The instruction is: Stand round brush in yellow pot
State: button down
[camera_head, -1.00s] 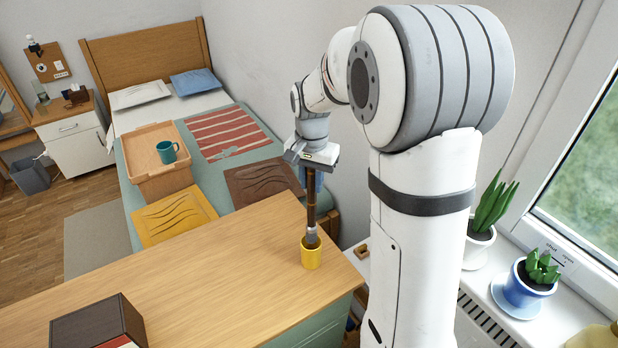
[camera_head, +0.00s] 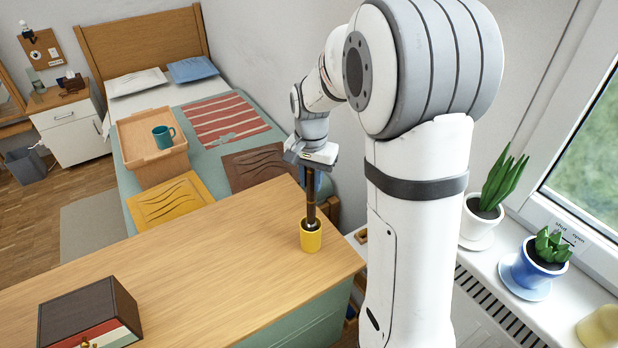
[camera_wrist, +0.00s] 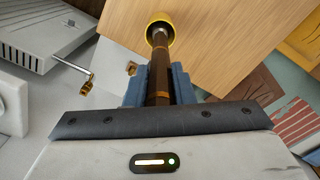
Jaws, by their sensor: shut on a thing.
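The round brush (camera_head: 311,208) has a dark brown handle and a pale metal collar. It stands about upright with its lower end inside the yellow pot (camera_head: 310,241). The pot stands on the wooden tabletop near its right end. My gripper (camera_head: 313,184) is shut on the brush handle above the pot. In the wrist view the blue-padded fingers (camera_wrist: 160,88) are on both sides of the handle (camera_wrist: 158,68), which runs down into the yellow pot (camera_wrist: 171,25). The bristles are hidden in the pot; I cannot tell if they touch its bottom.
The wooden table (camera_head: 200,262) is clear around the pot. A dark box (camera_head: 88,308) sits at its front left. Behind is a bed with a wooden tray (camera_head: 150,165) holding a teal mug (camera_head: 163,137). Potted plants (camera_head: 541,258) stand on the windowsill at right.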

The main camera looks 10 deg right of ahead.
jog(key=c, duration=1.2)
grip_release()
jog(key=shift+o, duration=0.2)
notch_tip(320, 180, up, 8)
jog(key=shift+f, duration=0.1)
